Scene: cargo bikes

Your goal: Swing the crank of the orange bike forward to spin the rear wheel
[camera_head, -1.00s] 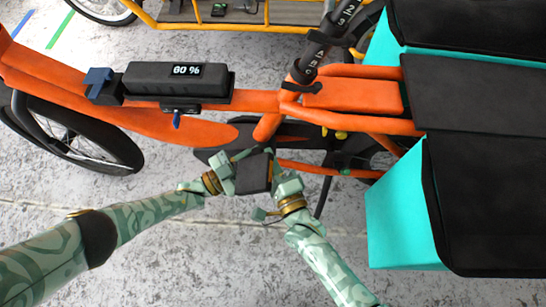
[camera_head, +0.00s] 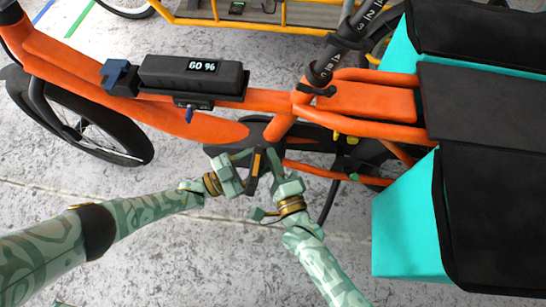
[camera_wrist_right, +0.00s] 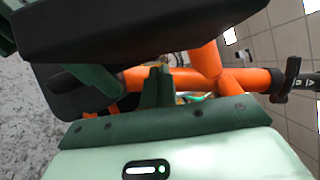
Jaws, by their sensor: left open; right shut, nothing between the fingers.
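The orange bike (camera_head: 170,110) stands across the head view. Its black pedal (camera_head: 262,164), with an orange reflector strip, lies between my two grippers, at the near side of the chain cover (camera_head: 222,150). My left gripper (camera_head: 246,168) is open at the pedal's left side; its fingers are partly hidden. My right gripper (camera_head: 278,168) is shut and empty close to the pedal's right side; contact is unclear. In the right wrist view, shut green fingers (camera_wrist_right: 157,88) show below a large black block, with the orange frame (camera_wrist_right: 205,75) behind. The crank arm is mostly hidden; the rear wheel is largely hidden by bags.
Turquoise and black bags (camera_head: 408,225) hang at the right, close to my right arm. A black battery box (camera_head: 190,76) sits on the frame tube. A yellow bike (camera_head: 225,22) stands behind. The grey floor in front is clear.

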